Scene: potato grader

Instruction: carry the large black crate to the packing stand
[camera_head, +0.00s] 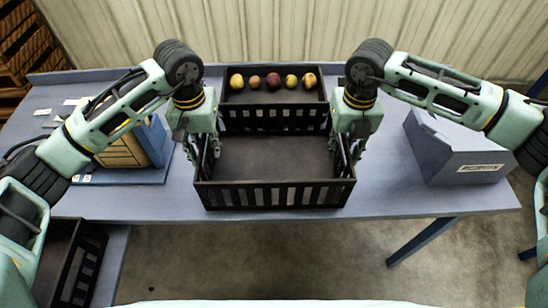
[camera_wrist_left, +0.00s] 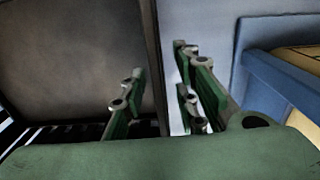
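The large black crate (camera_head: 275,196) stands empty near the front edge of the blue-grey table, with slatted sides. My left gripper (camera_head: 204,152) points down at its left wall, and my right gripper (camera_head: 347,152) points down at its right wall. In the left wrist view the crate's wall (camera_wrist_left: 152,60) runs between the spread fingers of my left gripper (camera_wrist_left: 160,92), one finger inside and one outside, with gaps on both sides. My right gripper's fingers also look apart around the right wall. I cannot make out a packing stand for certain.
A blue box with a yellowish front (camera_head: 125,152) stands left, and a labelled blue-grey box (camera_head: 457,155) right. Another black crate (camera_head: 82,265) sits on a lower surface at front left.

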